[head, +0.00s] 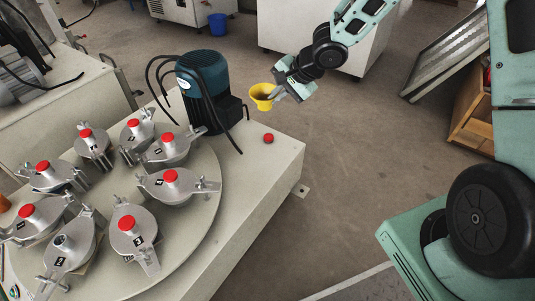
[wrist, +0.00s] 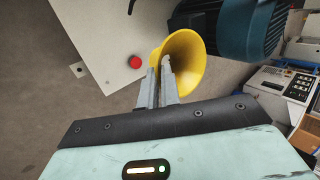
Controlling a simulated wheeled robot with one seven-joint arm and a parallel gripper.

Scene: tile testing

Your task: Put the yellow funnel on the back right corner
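The yellow funnel (head: 262,96) is held in the air beside the teal motor, over the right side of the white table (head: 250,190) in the head view. My gripper (head: 279,95) is shut on it. In the wrist view the funnel (wrist: 184,58) sits between the fingertips of my gripper (wrist: 160,78), with its wide mouth facing right and the fingers along its near side. The table corner (wrist: 85,35) shows to the left of the funnel in the wrist view, with bare surface around a red cap.
The teal motor (head: 203,85) with black cables stands close left of the funnel. A round plate (head: 205,215) carries several metal pots with red caps. The table top right of the motor is mostly clear.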

